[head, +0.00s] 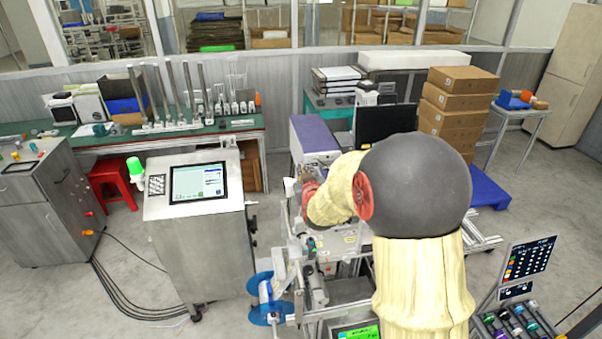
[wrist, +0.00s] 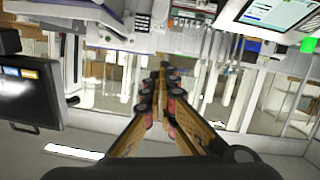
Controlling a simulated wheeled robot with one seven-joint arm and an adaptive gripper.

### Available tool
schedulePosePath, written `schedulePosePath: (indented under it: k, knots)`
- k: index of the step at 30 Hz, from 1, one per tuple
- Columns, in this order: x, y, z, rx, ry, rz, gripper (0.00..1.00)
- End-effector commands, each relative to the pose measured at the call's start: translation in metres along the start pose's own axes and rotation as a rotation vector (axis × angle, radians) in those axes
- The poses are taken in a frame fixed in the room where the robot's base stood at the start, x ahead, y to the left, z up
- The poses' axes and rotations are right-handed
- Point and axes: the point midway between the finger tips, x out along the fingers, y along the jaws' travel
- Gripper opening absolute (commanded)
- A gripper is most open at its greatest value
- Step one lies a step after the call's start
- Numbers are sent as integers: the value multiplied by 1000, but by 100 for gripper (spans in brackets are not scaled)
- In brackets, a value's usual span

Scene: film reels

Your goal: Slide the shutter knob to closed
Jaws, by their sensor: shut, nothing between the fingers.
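I cannot pick out the shutter knob in either view. My gripper (wrist: 164,74) shows in the wrist view, with its two fingers drawn together at the tips and nothing between them. The wrist view is upside down, with a machine's pale body at the top. In the head view my arm's cream sleeve and dark round joint cover the middle right, and my gripper is hidden there. The machine with a blue reel (head: 262,310) stands left of and partly behind my arm.
A grey cabinet with a touchscreen (head: 199,183) stands left of the machine. A panel with several coloured knobs (head: 515,322) is at the lower right, below a dark display (head: 530,257). Stacked cardboard boxes (head: 449,105) stand behind my arm. The floor at left has cables (head: 140,301).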

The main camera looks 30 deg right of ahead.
Motion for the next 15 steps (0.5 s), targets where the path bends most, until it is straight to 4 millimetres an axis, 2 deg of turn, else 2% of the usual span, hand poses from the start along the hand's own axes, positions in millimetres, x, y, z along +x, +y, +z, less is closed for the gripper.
schedulePosePath:
  k: [15]
  knots:
    - [78,0,0,1,-2,0,0]
